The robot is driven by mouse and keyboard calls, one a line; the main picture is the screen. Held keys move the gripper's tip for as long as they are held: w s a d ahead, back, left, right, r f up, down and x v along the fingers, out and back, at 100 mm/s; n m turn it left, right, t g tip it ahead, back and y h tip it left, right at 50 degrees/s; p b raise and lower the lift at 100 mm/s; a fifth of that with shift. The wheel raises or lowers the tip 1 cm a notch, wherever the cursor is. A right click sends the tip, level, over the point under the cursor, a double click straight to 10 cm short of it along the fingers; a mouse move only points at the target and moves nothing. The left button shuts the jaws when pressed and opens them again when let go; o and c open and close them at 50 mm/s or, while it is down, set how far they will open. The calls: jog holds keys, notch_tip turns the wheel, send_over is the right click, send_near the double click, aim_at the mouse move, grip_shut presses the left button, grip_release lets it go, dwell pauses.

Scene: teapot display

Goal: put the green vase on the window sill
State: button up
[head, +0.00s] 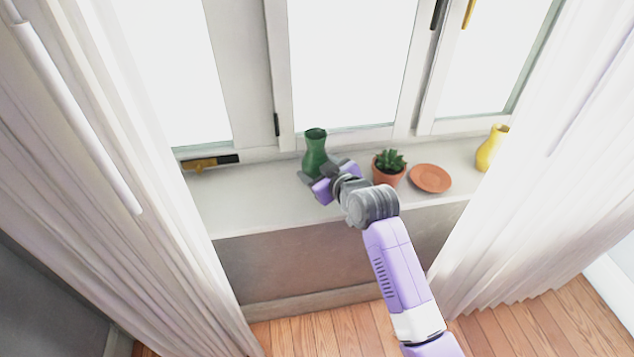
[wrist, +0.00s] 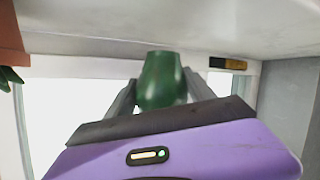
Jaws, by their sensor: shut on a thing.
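The green vase (head: 315,148) is upright over the left part of the window sill (head: 245,205), close to the window frame. My gripper (head: 317,173) is shut on the green vase, low on its body. In the wrist view, which looks upside down, the vase (wrist: 161,80) shows between the two grey fingers (wrist: 158,92). The sill also shows in the wrist view (wrist: 230,25), at the top. The gripper hides the vase's base in the head view, so I cannot tell whether it touches the sill.
A potted succulent (head: 388,168) stands just right of my gripper, with a terracotta saucer (head: 430,178) beside it. A yellow vase (head: 491,149) stands at the sill's right end by the curtain. The sill left of the green vase is clear, up to the left curtain (head: 120,180).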

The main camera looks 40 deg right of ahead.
jog(key=shift+f, duration=2.45)
jog(key=shift+f, duration=0.15)
jog(key=o, duration=1.7)
jog(key=shift+f, duration=0.1)
